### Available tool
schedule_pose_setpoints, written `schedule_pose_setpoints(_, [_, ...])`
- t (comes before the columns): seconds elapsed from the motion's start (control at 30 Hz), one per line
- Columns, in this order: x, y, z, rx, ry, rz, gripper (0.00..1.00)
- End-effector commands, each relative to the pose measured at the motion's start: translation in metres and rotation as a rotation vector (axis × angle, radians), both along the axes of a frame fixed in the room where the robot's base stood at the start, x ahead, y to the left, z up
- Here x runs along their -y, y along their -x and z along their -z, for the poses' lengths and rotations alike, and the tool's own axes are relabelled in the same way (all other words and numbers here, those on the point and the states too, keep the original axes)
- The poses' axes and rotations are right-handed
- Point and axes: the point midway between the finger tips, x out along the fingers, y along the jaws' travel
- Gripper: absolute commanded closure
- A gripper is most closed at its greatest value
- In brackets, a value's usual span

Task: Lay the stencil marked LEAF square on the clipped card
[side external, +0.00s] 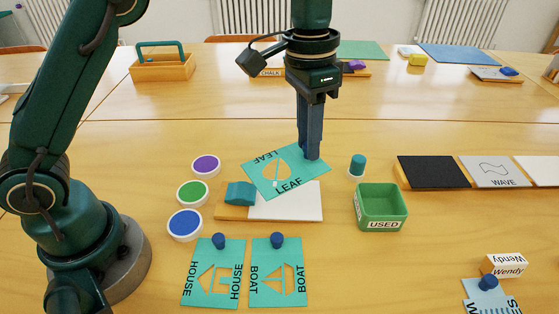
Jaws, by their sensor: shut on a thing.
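The teal LEAF stencil (255,180) has a leaf-shaped cutout and the word LEAF on two edges. My gripper (311,157) is shut on it near its upper right edge and appears to hold it above the card. The stencil looks turned relative to the card and covers its upper left part. The white card (300,207) lies on a wooden board, with a teal clip (240,193) at its left end. The knob in my jaws is largely hidden by the fingers.
HOUSE (205,290) and BOAT (267,295) stencils lie in front. Purple, green and blue paint pots (192,193) stand left. A green USED box (381,208) and a small teal-topped pot (357,164) stand right. A WAVE plate (493,172) lies farther right.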

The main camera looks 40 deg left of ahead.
Motion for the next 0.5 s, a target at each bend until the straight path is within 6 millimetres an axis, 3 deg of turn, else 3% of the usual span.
schedule_pose_setpoints(0.1, [0.005, -0.007, 0.004, -0.001, -0.003, 0.235, 1.0])
schedule_pose_setpoints(0.3, [0.013, -0.015, 0.015, -0.012, -0.001, 0.54, 1.0])
schedule_pose_setpoints(0.5, [0.018, -0.019, 0.029, -0.029, 0.0, 0.589, 1.0])
